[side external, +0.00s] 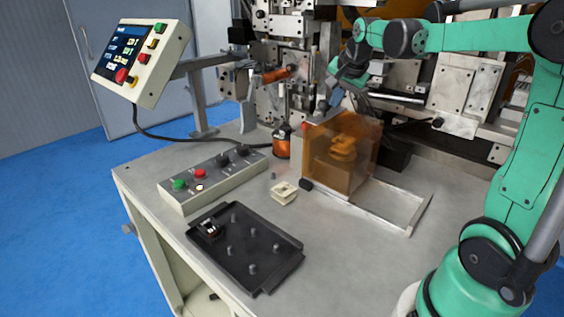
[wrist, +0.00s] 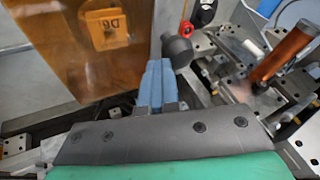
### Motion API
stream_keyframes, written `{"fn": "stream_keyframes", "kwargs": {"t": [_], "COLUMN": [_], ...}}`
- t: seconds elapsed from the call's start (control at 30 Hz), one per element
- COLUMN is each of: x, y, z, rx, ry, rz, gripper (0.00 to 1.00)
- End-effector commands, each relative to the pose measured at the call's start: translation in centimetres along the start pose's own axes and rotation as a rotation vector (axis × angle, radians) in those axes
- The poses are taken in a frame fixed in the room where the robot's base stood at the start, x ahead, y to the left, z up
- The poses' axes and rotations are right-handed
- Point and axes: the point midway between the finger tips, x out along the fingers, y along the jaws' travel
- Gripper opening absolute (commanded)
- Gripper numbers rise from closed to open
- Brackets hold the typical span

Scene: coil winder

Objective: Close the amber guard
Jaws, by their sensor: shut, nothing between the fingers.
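The amber guard (side external: 358,160) is a see-through orange box on the table, at the left part of a pale rail frame (side external: 408,212). A blurred orange shape shows through it. In the wrist view the guard (wrist: 60,50) fills the upper left, with a small label on it. My gripper (side external: 334,100) is at the guard's upper back side in the side view. Its blue fingers (wrist: 155,72) are shut and empty in the wrist view. A dark round knob (wrist: 177,51) lies just right of the fingertips; I cannot tell whether they touch.
A copper-wound coil (wrist: 284,54) and metal fixtures stand right in the wrist view. A button box (side external: 212,178), a black pegged tray (side external: 270,272) and a cream bobbin (side external: 284,192) are on the table. The rail frame's right part is empty.

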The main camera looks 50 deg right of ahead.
Motion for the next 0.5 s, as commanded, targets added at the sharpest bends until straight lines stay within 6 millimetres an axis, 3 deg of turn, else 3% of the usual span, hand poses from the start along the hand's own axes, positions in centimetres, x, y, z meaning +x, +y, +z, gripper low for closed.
{"fn": "stream_keyframes", "kwargs": {"t": [0.1, 0.27, 0.43, 0.5], "x": [0.2, -0.5, -2.8, -4.5], "y": [-0.5, 0.4, 3.2, 3.0], "z": [0.0, -0.1, -0.5, -0.5], "rx": [0.000, 0.002, 0.005, 0.001], "ry": [0.005, 0.003, 0.003, 0.001], "rz": [-0.022, -0.018, -0.004, -0.004], "gripper": [0.00, 0.00, 0.00, 0.00]}}
